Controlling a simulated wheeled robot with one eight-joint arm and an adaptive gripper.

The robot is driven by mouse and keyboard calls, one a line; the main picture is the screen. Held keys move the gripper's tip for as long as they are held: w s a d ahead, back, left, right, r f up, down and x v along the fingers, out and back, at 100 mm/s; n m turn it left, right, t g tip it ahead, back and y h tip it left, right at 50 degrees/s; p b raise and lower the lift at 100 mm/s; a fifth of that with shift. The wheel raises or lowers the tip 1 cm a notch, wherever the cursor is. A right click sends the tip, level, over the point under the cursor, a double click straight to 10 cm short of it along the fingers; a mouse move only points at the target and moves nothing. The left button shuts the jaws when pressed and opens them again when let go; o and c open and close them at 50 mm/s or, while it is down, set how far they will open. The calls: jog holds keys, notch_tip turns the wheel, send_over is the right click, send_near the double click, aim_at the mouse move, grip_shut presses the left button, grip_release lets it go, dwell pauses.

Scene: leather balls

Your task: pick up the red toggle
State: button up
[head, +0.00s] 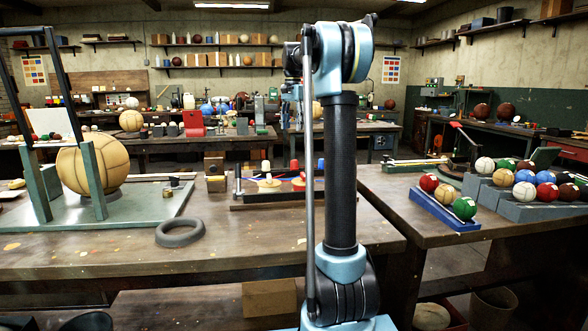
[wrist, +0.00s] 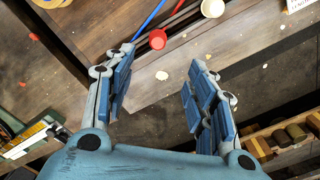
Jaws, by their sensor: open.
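A small red knob (wrist: 158,39), which looks like the red toggle, shows in the wrist view at the top centre, beside a blue rod (wrist: 150,18). In the head view a red toggle-like piece (head: 295,166) stands on a low dark rack on the workbench, just left of my arm. My gripper (wrist: 162,62) is open and empty, its two blue-padded fingers spread apart. In the wrist view the knob lies just beyond the fingertips, between their lines, and is apart from them. In the head view my arm hides part of the rack.
A cream cup-shaped piece (wrist: 212,8) is right of the red knob. On the workbench (head: 110,255) are a grey ring (head: 180,233) and a large tan ball (head: 92,168) in a frame. A blue ball rack (head: 437,208) stands on the right table. The bench front is mostly clear.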

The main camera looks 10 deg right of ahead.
send_near(294, 167)
jog(key=shift+w+d+f, duration=0.15)
jog(key=shift+w+f, duration=0.55)
jog(key=shift+w+d+f, duration=0.1)
jog(key=shift+w+f, duration=0.05)
jog(key=shift+f, duration=2.55)
jog(key=c, duration=1.1)
